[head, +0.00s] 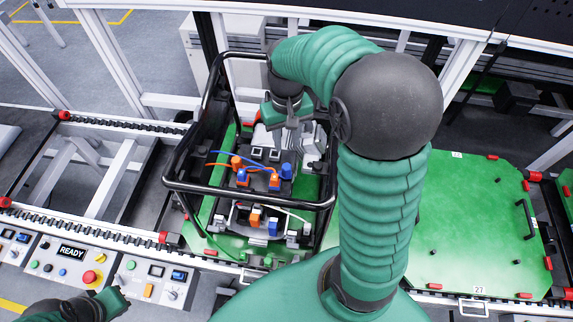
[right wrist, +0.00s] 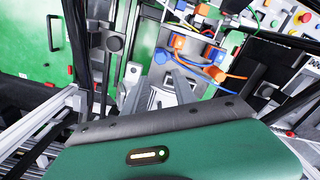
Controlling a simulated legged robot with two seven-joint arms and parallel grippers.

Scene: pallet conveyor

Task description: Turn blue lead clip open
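The blue lead clip (head: 286,170) sits at the right end of the row of plugs inside the black tube frame, with a blue lead on it. In the right wrist view a blue clip (right wrist: 215,73) shows just beyond the fingers, beside an orange plug. My right gripper (head: 291,143) hangs over the unit, slightly behind the blue clip and apart from it. Its grey fingers (right wrist: 178,82) point toward the plugs; their gap is unclear. My left gripper (head: 118,298) is low at the left, partly cut off, over the control panel.
Orange plugs (head: 275,181) stand close to the blue clip. The black tube frame (head: 250,198) surrounds the unit on a green pallet (head: 215,240). A second green pallet (head: 470,230) lies clear at right. A control panel (head: 120,272) marked READY is at lower left.

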